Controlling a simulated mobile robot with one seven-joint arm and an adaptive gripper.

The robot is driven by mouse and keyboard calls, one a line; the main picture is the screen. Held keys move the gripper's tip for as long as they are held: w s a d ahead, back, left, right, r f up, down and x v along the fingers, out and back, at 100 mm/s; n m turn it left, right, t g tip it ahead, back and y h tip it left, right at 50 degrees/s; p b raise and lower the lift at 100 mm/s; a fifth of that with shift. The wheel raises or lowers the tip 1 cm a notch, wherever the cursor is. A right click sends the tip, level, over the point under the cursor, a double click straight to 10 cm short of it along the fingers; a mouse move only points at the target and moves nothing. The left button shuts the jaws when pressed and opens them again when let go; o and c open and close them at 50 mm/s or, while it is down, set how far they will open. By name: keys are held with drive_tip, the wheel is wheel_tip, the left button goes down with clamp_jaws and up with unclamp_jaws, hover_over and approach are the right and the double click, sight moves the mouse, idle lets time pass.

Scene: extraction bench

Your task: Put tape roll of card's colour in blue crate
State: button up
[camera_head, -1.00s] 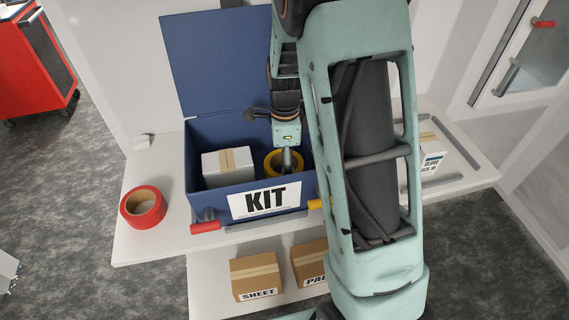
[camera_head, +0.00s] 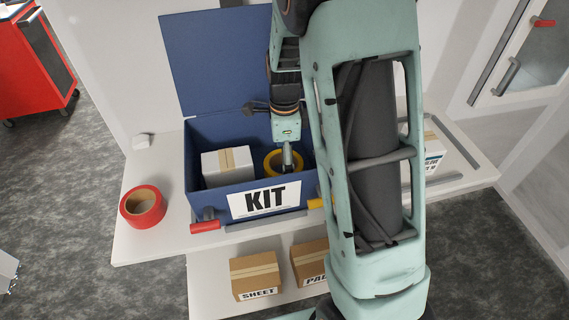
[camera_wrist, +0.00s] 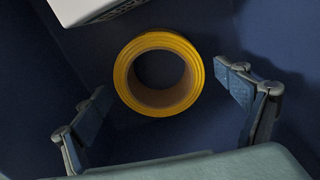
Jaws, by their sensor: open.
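The blue crate (camera_head: 197,143), marked KIT, stands on the white bench with its lid up. A yellow tape roll (camera_wrist: 181,108) lies flat on the crate's floor; it also shows in the head view (camera_head: 271,166). My gripper (camera_wrist: 158,114) is open, its two fingers spread either side of the roll and apart from it. In the head view my gripper (camera_head: 288,160) reaches down into the crate over the roll. A red tape roll (camera_head: 143,206) lies on the bench left of the crate. I do not see a colour card.
A white box (camera_head: 228,169) with a tan strip sits inside the crate at left. Red (camera_head: 205,226) and yellow handles stick out at the bench front. Cartons (camera_head: 254,275) stand on the shelf below. A white glove box (camera_head: 434,150) is at right, partly behind my arm.

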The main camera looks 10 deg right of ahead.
wheel_tip(320, 180, up, 11)
idle(0.3)
drive_tip(key=shift+d+f, duration=0.1)
